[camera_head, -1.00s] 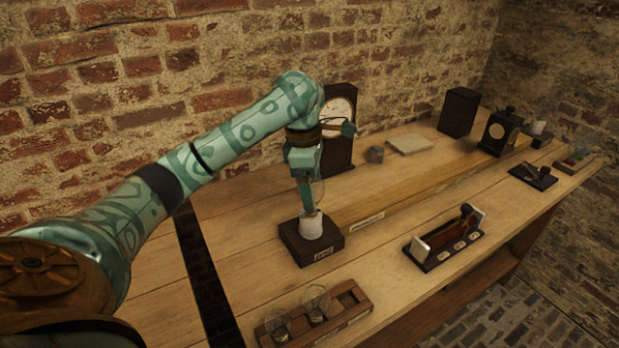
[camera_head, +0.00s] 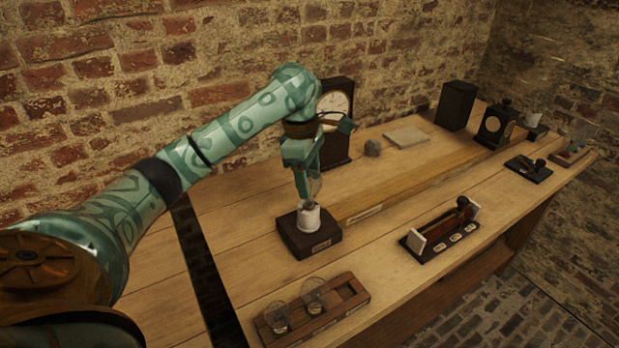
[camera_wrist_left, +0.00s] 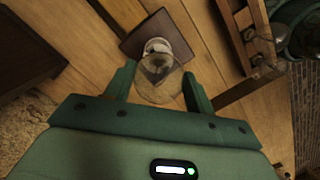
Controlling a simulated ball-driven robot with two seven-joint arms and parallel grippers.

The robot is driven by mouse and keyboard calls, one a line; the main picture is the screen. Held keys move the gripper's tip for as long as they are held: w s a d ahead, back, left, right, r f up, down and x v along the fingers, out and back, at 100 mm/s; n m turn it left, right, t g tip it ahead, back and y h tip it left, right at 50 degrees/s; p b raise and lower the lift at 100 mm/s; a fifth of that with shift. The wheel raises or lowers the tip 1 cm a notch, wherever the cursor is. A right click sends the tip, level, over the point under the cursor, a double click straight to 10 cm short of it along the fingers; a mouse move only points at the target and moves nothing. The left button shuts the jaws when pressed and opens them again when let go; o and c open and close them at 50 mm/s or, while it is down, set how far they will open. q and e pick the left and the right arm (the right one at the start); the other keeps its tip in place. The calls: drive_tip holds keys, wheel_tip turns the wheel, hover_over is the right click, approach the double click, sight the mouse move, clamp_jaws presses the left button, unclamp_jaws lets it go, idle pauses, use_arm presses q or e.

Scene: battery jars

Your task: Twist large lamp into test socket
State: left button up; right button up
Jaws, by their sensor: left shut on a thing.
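The test socket (camera_head: 309,219) is a white cylinder on a dark wooden base (camera_head: 296,241) with a small label. The large lamp (camera_head: 315,187) is a clear glass bulb, upright over the socket, its lower end at the socket's mouth. I cannot tell how deep it sits. My left gripper (camera_head: 304,188) points down from above and is shut on the lamp. In the left wrist view the lamp's glass (camera_wrist_left: 158,88) lies between the two fingers (camera_wrist_left: 158,90), with the white socket (camera_wrist_left: 156,45) beyond. My right gripper is not in view.
A wooden rack (camera_head: 346,305) with two glass lamps (camera_head: 314,293) stands in front. A switch block (camera_head: 440,234) lies to the right. A clock (camera_head: 337,110) stands behind the gripper, near the brick wall. The bench between socket and switch block is clear.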

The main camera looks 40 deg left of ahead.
use_arm(q)
drive_tip(key=shift+f+m+b, duration=0.25)
drive_tip(key=shift+m+b, duration=0.25)
drive_tip(key=shift+b, duration=0.25)
drive_tip(key=shift+r+m+b, duration=0.15)
drive_tip(key=shift+m+b, duration=0.5)
drive_tip(key=shift+m, duration=0.05)
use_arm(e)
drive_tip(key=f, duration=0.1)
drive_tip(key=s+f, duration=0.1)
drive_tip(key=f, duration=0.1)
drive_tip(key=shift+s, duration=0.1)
use_arm(q)
drive_tip(key=shift+r, duration=0.1)
drive_tip(key=o, duration=0.9)
wheel_tip(320, 180, up, 16)
drive_tip(key=a+p, duration=0.2)
drive_tip(key=p, duration=0.6)
drive_tip(key=shift+p, duration=0.3)
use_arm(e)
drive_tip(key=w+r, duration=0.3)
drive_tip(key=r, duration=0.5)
